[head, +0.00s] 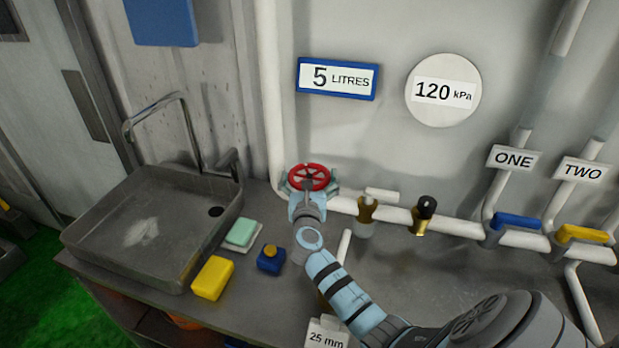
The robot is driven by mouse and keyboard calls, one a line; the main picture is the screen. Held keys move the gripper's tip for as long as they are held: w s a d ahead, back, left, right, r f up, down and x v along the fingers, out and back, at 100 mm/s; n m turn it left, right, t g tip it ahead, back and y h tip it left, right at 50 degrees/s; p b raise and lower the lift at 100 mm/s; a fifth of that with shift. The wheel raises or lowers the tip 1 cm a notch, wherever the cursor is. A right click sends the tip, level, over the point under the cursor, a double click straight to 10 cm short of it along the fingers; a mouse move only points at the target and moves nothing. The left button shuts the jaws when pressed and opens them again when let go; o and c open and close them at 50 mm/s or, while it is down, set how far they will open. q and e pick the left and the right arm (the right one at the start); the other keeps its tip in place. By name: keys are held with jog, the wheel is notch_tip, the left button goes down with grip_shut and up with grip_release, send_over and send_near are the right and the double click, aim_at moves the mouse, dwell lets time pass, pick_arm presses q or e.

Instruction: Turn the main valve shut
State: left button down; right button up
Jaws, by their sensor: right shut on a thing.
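The main valve appears to be the red handwheel (309,177) on the white pipe along the back of the counter. My right gripper (308,190) is at the wheel, reaching it from the front, and is shut on it. The gripper body hides the near lower part of the wheel and the valve body below. My right arm comes in from the lower right. My left gripper is not in view.
A grey sink (150,225) with a tap stands left. A yellow block (212,278), a green soap bar (239,232) and a small blue box (270,261) lie near my arm. Blue (516,221) and yellow (585,234) levers sit right. A display (337,79) reads 5 litres, a gauge (443,90) 120 kPa.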

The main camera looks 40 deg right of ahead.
jog(key=shift+f, duration=0.2)
jog(key=o, duration=0.8)
jog(key=shift+w+d+f, duration=0.1)
jog(key=shift+w+d, duration=0.05)
jog(key=v, duration=1.2)
